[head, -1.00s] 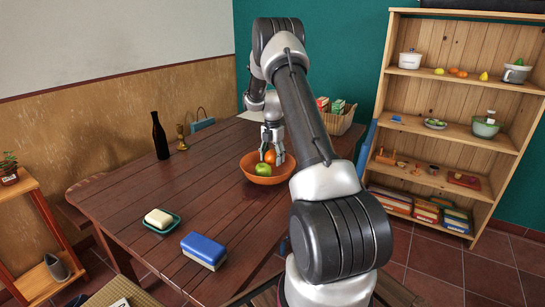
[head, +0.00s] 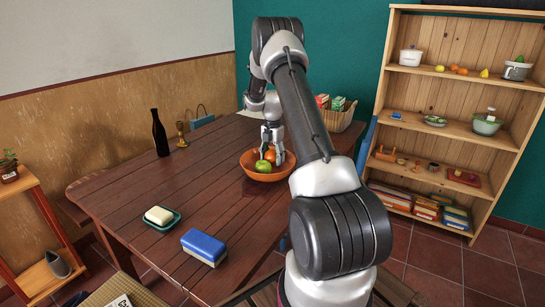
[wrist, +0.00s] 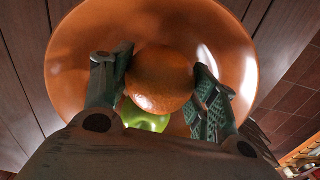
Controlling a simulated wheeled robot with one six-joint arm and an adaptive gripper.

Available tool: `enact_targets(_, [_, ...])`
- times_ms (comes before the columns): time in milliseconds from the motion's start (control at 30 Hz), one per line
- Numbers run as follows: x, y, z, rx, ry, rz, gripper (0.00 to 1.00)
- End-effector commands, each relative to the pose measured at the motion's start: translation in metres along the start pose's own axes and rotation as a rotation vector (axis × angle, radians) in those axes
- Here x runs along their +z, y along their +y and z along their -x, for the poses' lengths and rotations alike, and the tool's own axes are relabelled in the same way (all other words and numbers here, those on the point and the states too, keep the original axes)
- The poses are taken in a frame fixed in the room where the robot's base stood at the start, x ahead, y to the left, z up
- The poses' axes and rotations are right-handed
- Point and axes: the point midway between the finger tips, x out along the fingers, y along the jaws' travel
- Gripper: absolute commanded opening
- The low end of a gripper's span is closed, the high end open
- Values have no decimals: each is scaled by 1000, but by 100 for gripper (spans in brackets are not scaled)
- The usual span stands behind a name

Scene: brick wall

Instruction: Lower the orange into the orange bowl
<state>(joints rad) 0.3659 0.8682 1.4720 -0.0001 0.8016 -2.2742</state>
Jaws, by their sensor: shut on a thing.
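The orange bowl (head: 266,176) stands on the dark wooden table in the head view; its inside also fills much of the wrist view (wrist: 80,62). My gripper (head: 271,154) is over the bowl, pointing down, its fingertips low at the rim's level. It is shut on the orange (wrist: 160,79), one finger on each side of it. The orange shows only partly between the fingers in the head view (head: 270,156). A green apple (head: 263,166) lies in the bowl on the near side, and the orange partly hides it in the wrist view (wrist: 145,121).
On the table are a dark bottle (head: 160,135), a brass goblet (head: 181,134), a butter dish (head: 161,217), a blue-lidded box (head: 203,247) and a basket of cartons (head: 338,117). The table's middle, left of the bowl, is clear. Shelves (head: 455,110) stand at right.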

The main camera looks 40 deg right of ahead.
Motion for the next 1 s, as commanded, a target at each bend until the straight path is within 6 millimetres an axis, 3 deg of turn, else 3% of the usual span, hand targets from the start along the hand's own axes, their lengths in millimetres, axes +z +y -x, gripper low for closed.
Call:
enact_targets(33, [0, 0, 0, 0, 0, 0, 31])
enact_targets(67, [0, 0, 0, 0, 0, 0, 62])
enact_targets(200, [0, 0, 0, 0, 0, 0, 84])
enact_targets(500, [0, 0, 0, 0, 0, 0, 84])
enact_targets(633, [0, 1, 10, 2, -2, 0, 84])
enact_targets(1000, [1, 1, 87, 3, -2, 0, 84])
